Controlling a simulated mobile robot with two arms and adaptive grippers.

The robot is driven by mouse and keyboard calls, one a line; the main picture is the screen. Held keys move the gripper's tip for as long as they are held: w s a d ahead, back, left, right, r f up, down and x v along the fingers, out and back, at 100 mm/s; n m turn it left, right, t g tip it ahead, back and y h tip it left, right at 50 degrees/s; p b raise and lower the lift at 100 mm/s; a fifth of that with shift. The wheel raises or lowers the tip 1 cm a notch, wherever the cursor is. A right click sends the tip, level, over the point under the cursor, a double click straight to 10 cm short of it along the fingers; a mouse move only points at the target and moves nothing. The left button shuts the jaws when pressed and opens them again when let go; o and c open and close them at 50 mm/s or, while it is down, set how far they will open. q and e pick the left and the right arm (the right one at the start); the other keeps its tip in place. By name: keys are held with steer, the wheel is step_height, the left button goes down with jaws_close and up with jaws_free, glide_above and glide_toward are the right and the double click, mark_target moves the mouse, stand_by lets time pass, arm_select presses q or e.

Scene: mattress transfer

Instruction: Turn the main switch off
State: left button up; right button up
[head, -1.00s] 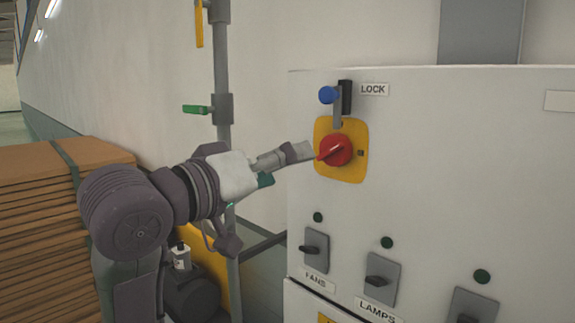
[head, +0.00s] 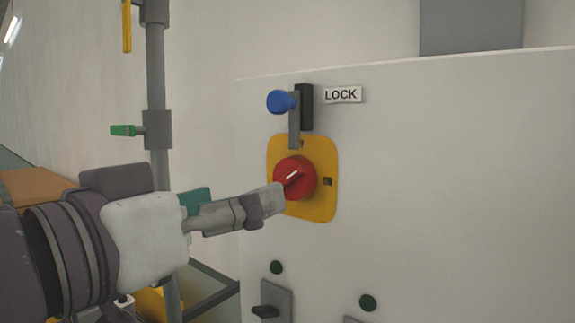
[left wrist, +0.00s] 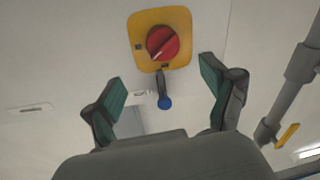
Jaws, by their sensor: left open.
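The main switch is a red rotary knob (head: 299,172) on a yellow plate (head: 318,205) on the pale cabinet front. A white line on the knob slants toward the upper right in the head view; an ON mark sits at the plate's right. In the left wrist view the knob (left wrist: 166,38) appears upside down, beyond the fingertips. My left gripper (head: 272,197) comes in from the left; its near finger overlaps the knob's lower left edge. In the left wrist view my left gripper (left wrist: 160,85) is open with nothing between its fingers. Contact with the knob cannot be told. My right gripper is not in view.
A blue-knobbed lever (head: 281,102) beside the LOCK label (head: 342,95) hangs over the plate's top edge. Smaller switches (head: 276,300) sit lower on the cabinet. A grey pipe (head: 157,90) with a green valve handle (head: 124,130) stands at left.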

mark_target(284, 184)
arm_select(q)
steer(key=p+x, duration=0.1)
steer(key=x, duration=0.4)
steer(key=shift+w+a, duration=0.1)
steer(key=shift+a, duration=0.05)
steer(key=p+x, duration=0.1)
steer(key=x, duration=0.3)
steer(key=shift+w+p, duration=0.25)
steer(key=shift+p, duration=0.05)
steer(key=shift+w, duration=0.2)
steer(key=shift+w+d+f, duration=0.1)
steer(key=shift+w+d, duration=0.1)
steer(key=shift+d, duration=0.1)
steer(key=c, duration=1.2)
steer(key=shift+o, duration=0.2)
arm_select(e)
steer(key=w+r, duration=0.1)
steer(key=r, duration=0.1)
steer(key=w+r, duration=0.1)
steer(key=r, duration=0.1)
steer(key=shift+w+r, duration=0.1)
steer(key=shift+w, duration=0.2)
